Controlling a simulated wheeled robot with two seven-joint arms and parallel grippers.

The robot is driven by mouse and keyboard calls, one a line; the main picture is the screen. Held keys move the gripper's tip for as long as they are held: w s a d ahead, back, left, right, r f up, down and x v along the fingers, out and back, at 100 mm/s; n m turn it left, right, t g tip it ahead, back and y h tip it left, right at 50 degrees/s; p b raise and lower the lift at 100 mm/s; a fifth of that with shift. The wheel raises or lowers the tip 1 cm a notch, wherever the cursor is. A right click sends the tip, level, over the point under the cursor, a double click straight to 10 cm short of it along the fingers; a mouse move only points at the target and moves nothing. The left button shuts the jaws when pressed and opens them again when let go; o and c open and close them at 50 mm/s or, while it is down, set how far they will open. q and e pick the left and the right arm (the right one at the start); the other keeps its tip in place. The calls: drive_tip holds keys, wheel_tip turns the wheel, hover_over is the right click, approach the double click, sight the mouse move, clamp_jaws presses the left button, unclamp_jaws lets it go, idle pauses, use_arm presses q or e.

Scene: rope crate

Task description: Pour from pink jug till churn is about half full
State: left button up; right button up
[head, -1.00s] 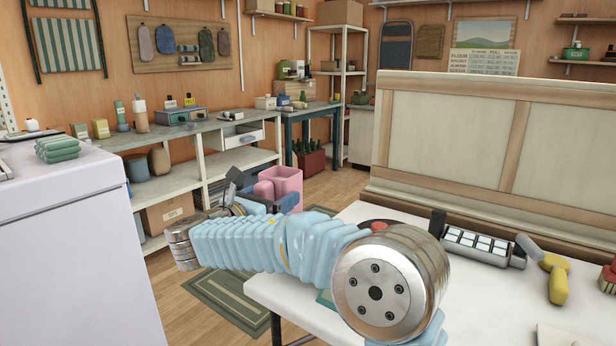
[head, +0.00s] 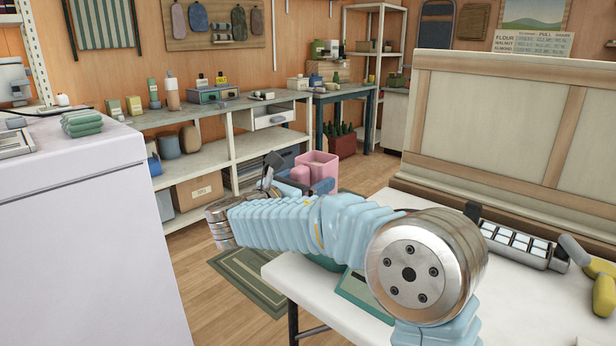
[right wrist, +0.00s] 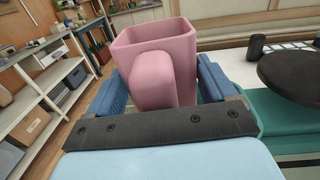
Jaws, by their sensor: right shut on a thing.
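The pink jug (head: 320,167) is held up past the near left corner of the table, in the middle of the head view. It looks about upright, with its square mouth up. In the right wrist view the pink jug (right wrist: 178,45) stands between the blue fingers of my right gripper (right wrist: 155,88), which is shut on its rounded handle. My right arm hides part of the right gripper (head: 293,180) in the head view. The jug's contents cannot be seen. I cannot make out a churn in either view. My left gripper is not in view.
The white table (head: 290,275) carries a green flat object (head: 365,288), a grey tray with pale squares (head: 515,243) and a yellow-handled tool (head: 603,285). A dark round disc (right wrist: 292,72) shows at the right wrist view's right. A white cabinet (head: 90,230) stands left; floor lies between.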

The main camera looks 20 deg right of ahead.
drive_tip(key=shift+f, duration=0.55)
drive_tip(key=m+b, duration=0.1)
drive_tip(key=w+m+b, duration=0.1)
drive_tip(key=m, duration=0.1)
drive_tip(key=m+b, duration=0.1)
drive_tip(key=m, duration=0.1)
drive_tip(key=shift+w+a+r+b, duration=0.2)
drive_tip(key=shift+a+r+b, duration=0.1)
drive_tip(key=shift+a+r, duration=0.1)
drive_tip(key=m+b, duration=0.3)
drive_tip(key=shift+w, duration=0.2)
drive_tip(key=shift+r+m, duration=0.25)
drive_tip(key=shift+m, duration=0.15)
drive_tip(key=shift+f+m+b, duration=0.2)
drive_tip(key=shift+m+b, duration=0.25)
drive_tip(key=shift+m, duration=0.45)
drive_tip(key=shift+r, duration=0.1)
